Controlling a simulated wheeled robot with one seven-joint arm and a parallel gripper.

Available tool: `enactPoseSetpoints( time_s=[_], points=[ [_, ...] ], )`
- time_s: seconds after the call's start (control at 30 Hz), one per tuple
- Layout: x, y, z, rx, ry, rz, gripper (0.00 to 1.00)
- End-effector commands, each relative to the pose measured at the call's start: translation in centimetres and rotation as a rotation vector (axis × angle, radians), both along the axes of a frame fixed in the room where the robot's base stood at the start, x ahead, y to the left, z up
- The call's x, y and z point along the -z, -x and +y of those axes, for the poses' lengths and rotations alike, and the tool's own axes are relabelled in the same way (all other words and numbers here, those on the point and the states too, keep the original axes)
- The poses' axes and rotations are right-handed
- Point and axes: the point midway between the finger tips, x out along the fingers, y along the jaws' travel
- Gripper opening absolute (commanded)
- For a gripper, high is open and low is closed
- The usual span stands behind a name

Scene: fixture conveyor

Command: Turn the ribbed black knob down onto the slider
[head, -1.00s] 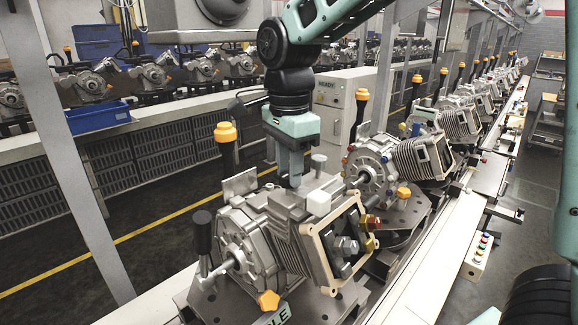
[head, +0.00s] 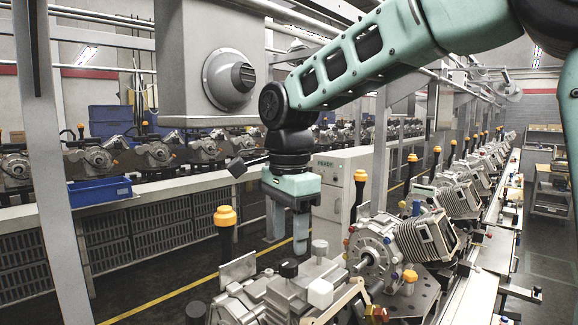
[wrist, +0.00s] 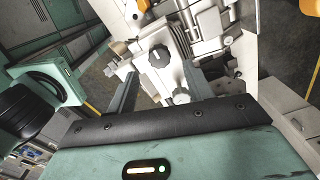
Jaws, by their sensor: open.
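The ribbed black knob (head: 288,268) sits on top of the nearest grey metal fixture (head: 290,295), beside a grey round knob (head: 320,247) and a white block (head: 320,293). In the wrist view the black knob (wrist: 160,55) shows a pale line across its top, with metal parts around it. I cannot clearly make out the slider or whether the knob touches it. My gripper (head: 287,245) is open and empty above the black knob, fingers pointing down. In the wrist view the fingers lie apart, with the knob beyond their gap.
An orange-topped lever (head: 226,222) stands at the fixture's left, and a flat metal plate (head: 238,270) stands beside it. A similar fixture (head: 370,250) is close on the right. A pale cabinet (head: 345,190) stands behind.

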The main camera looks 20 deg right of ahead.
Motion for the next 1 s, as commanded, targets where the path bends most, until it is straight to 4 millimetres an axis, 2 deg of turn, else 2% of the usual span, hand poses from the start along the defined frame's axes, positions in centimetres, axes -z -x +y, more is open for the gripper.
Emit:
enactPoseSetpoints(
  time_s=[0.3,0.5,0.7,1.0],
  points=[
    [-7.5,0.0,0.0,0.0,-0.002,-0.007,0.52],
    [-11.2,-0.1,0.0,0.0,-0.002,-0.005,0.52],
    [-12.8,0.0,0.0,0.001,0.0,-0.003,0.52],
    [-13.1,0.0,0.0,0.001,0.0,-0.002,0.52]
  ],
)
